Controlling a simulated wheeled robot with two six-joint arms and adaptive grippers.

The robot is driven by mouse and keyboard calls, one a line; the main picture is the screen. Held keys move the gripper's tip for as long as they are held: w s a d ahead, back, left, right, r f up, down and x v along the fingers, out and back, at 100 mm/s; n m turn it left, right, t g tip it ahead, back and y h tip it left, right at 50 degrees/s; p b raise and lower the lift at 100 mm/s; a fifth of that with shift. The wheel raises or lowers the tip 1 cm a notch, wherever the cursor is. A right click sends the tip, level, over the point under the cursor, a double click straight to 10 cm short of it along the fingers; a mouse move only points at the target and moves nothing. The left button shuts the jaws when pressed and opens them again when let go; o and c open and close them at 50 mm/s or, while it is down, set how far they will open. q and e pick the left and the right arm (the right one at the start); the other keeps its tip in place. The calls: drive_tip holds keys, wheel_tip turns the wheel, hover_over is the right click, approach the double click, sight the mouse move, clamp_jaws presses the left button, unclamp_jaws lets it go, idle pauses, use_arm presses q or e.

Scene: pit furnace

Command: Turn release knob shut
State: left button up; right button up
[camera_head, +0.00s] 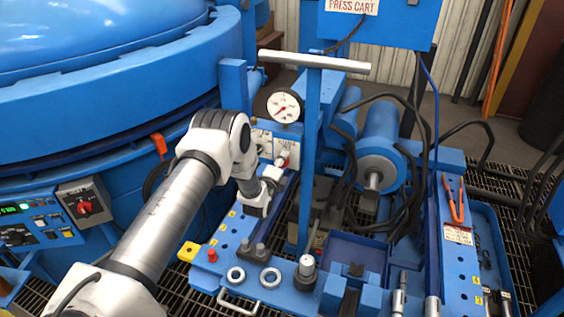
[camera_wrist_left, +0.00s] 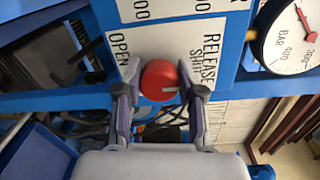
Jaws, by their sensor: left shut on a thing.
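The red release knob (camera_wrist_left: 160,78) sits on a white label plate (camera_wrist_left: 182,45) lettered RELEASE, SHUT and OPEN. The OPEN lettering is to the left of the knob in the left wrist view, and SHUT is to its right. My left gripper (camera_wrist_left: 161,93) has one finger on each side of the knob and is shut on it. In the head view the left gripper (camera_head: 278,170) reaches the plate below the gauge, and its fingers partly hide the knob. My right gripper is in neither view.
A round pressure gauge (camera_head: 285,106) stands just above the plate. A blue post with a white T-bar (camera_head: 314,66) rises close to the right of my left gripper. The large blue furnace (camera_head: 110,100) is at the left. Pliers (camera_head: 453,200) lie at the right.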

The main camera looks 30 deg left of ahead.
use_arm(q)
drive_tip(key=o, duration=1.1)
drive_tip(key=shift+o, duration=0.2)
drive_tip(key=shift+s, duration=0.1)
drive_tip(key=v, duration=1.1)
drive_tip(key=shift+s+d, duration=0.25)
drive_tip(key=shift+s, duration=0.1)
drive_tip(key=shift+f, duration=0.1)
